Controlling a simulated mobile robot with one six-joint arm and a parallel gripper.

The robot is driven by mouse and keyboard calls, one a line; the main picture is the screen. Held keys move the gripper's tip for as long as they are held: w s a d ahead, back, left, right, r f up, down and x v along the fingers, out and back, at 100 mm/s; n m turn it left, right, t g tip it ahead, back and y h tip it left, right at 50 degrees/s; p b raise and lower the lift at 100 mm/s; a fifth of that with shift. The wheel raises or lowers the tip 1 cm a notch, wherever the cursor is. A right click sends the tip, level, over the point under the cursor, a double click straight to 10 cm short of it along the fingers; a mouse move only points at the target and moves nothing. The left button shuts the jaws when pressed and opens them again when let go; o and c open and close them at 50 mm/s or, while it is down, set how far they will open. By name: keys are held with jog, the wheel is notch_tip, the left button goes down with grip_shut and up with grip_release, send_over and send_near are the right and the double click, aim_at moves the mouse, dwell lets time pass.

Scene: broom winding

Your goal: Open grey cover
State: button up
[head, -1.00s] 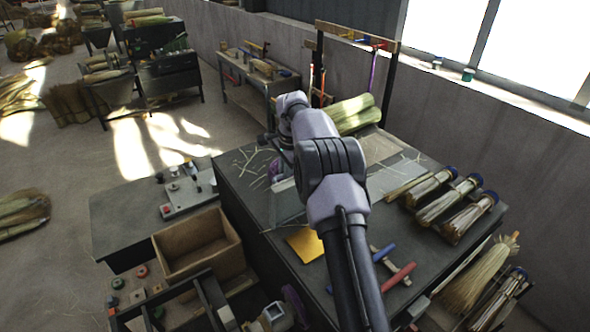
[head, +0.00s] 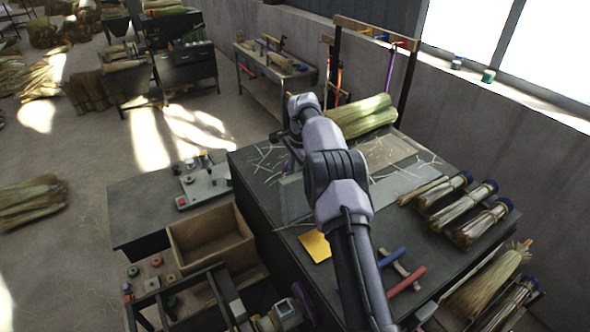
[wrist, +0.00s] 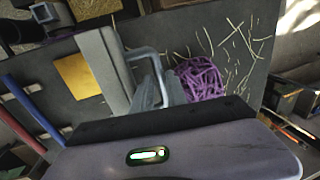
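The grey cover (wrist: 104,70) is an upright-looking grey panel with a bent grey handle (wrist: 148,53) on its right side in the wrist view. In the head view the cover (head: 292,200) stands on the dark bench, left of my arm and partly hidden by it. My gripper (wrist: 160,92) is right at the handle in the wrist view, its grey fingers overlapping the handle's lower part. I cannot tell whether the fingers touch it or how far apart they are. In the head view my gripper is mostly hidden behind my arm.
Purple twine (wrist: 201,80) lies close right of the handle, among loose straws. A yellow sheet (head: 315,246) and blue and red handled tools (head: 405,280) lie on the near bench. Bound brooms (head: 450,205) lie at right. A wooden box (head: 210,240) stands at left.

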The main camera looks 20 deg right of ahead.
jog(key=shift+o, duration=1.1)
jog(key=shift+f, duration=0.1)
jog(key=v, duration=1.7)
jog(key=shift+r, duration=0.3)
jog(key=shift+d, duration=0.1)
